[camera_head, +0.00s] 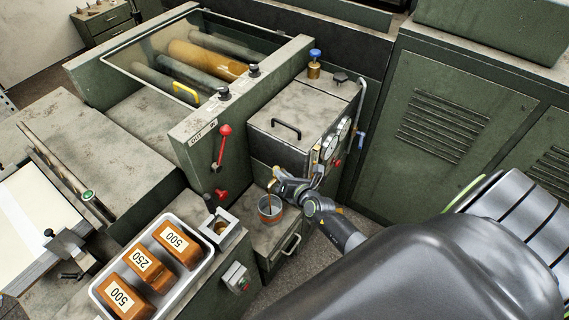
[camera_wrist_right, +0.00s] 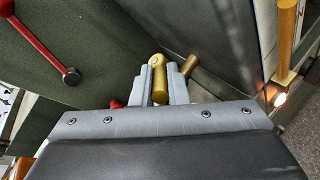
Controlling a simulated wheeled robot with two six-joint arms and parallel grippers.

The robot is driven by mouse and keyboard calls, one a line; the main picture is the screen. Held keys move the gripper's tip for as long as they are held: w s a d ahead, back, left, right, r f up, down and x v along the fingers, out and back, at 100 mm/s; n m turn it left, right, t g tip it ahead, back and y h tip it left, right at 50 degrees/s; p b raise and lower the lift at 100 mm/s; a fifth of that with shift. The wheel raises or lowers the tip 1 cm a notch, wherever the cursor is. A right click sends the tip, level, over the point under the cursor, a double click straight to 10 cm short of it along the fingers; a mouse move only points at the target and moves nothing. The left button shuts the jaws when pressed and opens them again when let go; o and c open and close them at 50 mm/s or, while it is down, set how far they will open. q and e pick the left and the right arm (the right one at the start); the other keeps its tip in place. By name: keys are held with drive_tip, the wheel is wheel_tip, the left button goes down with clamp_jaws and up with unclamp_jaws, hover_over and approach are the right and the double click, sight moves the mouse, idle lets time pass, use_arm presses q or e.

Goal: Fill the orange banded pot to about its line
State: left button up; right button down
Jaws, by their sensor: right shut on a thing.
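The orange banded pot (camera_head: 270,214) stands upright on a low green cabinet, below the front of a grey tank (camera_head: 290,125). Its inside looks grey with a brownish streak; I cannot tell the liquid level or see the line. My right gripper (camera_head: 279,184) is just above and behind the pot, at the lower front of the tank. In the right wrist view my right gripper (camera_wrist_right: 158,90) is shut on a brass tap handle (camera_wrist_right: 157,72). Another brass piece (camera_wrist_right: 190,66) shows just behind it. My left gripper is out of view.
A white tray (camera_head: 202,269) with orange-brown weights stands at the lower left. A small square metal holder (camera_head: 219,226) is left of the pot. A red lever (camera_head: 222,143) is on the machine wall. Gauges (camera_head: 336,137) sit on the tank's right side.

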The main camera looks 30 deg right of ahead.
drive_tip(key=shift+w+a+r+m+h+p, duration=0.15)
drive_tip(key=shift+m+h+p, duration=0.35)
drive_tip(key=shift+p, duration=0.5)
drive_tip(key=shift+a+r+m+h+p, duration=0.2)
drive_tip(key=shift+m+h+p, duration=0.3)
drive_tip(key=shift+p, duration=0.5)
drive_tip(key=shift+w+a+f+m+g+h+p, duration=0.15)
drive_tip(key=shift+a+m+g+h, duration=0.15)
drive_tip(key=shift+m+h, duration=0.55)
drive_tip(key=shift+a+m+g+h+p, duration=0.15)
drive_tip(key=shift+m+g+h, duration=0.4)
drive_tip(key=shift+h, duration=0.4)
drive_tip(key=shift+w+a+f+m+g+h+p, duration=0.1)
drive_tip(key=shift+a+m+g+h, duration=0.15)
drive_tip(key=shift+m+h, duration=0.6)
drive_tip(key=c, duration=1.4)
unclamp_jaws()
drive_tip(key=shift+c, duration=0.2)
drive_tip(key=shift+s, duration=0.1)
